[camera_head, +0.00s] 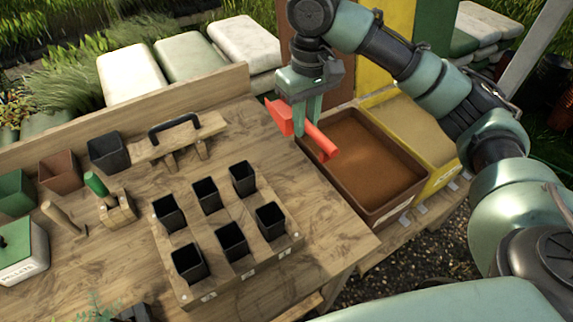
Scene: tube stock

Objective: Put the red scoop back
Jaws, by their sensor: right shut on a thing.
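The red scoop (317,142) is in my right gripper (307,119), whose fingers are shut on it. The scoop is held tilted, above the left rim of a brown bin (392,212) of brown soil, near the table's right edge. One end of the scoop points up and left, the other down and right over the soil. Whether the scoop touches the rim cannot be told. My left gripper is not in view.
A wooden table (330,225) holds a tray (295,243) with several black pots. A wooden stand with a black handle (173,124), loose pots and small tools stand behind and left. A yellow bin (440,150) adjoins the brown one.

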